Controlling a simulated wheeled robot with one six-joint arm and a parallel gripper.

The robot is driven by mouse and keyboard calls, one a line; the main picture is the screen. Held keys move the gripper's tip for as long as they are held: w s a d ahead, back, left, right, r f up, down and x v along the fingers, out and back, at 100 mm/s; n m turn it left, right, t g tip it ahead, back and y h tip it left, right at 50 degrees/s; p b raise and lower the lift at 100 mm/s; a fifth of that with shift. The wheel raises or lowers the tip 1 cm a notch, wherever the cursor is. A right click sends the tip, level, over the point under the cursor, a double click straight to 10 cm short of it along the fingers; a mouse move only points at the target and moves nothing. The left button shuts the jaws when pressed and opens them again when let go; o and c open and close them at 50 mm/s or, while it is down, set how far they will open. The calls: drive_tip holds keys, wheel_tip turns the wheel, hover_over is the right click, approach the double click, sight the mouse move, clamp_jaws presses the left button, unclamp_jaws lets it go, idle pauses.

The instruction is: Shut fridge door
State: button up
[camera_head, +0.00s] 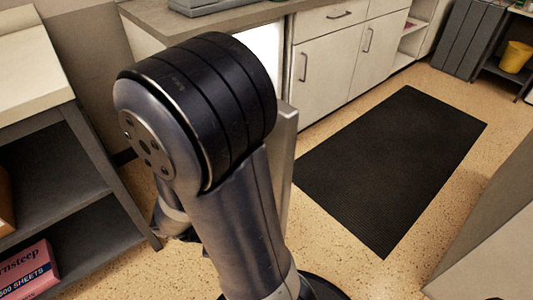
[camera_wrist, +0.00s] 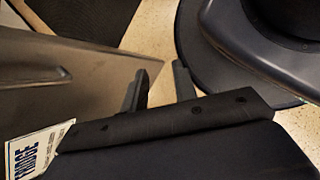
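The fridge stands under the counter, and its bright interior (camera_head: 264,50) shows behind my arm. Its grey door (camera_head: 289,135) stands open, seen nearly edge-on and partly hidden by my arm. In the wrist view a grey door panel (camera_wrist: 60,85) fills the left side, with a white card lettered "FRIDGE" (camera_wrist: 35,152) at lower left. My gripper (camera_wrist: 160,88) has its two fingers apart with floor visible between them. The left finger overlaps the panel's edge in the picture; I cannot tell whether they touch. In the head view my gripper is mostly hidden behind the arm.
White cabinets (camera_head: 330,62) continue right of the fridge. A black mat (camera_head: 395,165) lies on the speckled floor, with free room around it. A grey shelf unit (camera_head: 60,185) holding a pink paper box (camera_head: 28,272) stands close at left. A yellow bin (camera_head: 515,57) is at far right.

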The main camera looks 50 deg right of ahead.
drive_tip(key=w+d+r+n+h+p, duration=0.1)
drive_tip(key=w+r+n+p, duration=0.1)
drive_tip(key=r+n+p, duration=0.1)
drive_tip(key=w+d+r+n+t+h+p, duration=0.1)
drive_tip(key=w+r+n+h+p, duration=0.1)
drive_tip(key=r+n+p, duration=0.1)
drive_tip(key=w+d+r+n+t+h+p, duration=0.1)
drive_tip(key=w+r+n+h+p, duration=0.1)
drive_tip(key=r+p, duration=0.1)
drive_tip(key=shift+w+d+r+n+p, duration=0.1)
drive_tip(key=shift+d+n+p, duration=0.3)
drive_tip(key=shift+p, duration=0.1)
clamp_jaws()
drive_tip(key=b, duration=0.2)
approach(278, 172)
drive_tip(key=shift+n+t, duration=0.3)
drive_tip(key=d+f, duration=0.3)
drive_tip(key=shift+s+d+f, duration=0.2)
drive_tip(key=shift+s+f, duration=0.1)
drive_tip(key=shift+s, duration=0.1)
drive_tip(key=shift+d, duration=1)
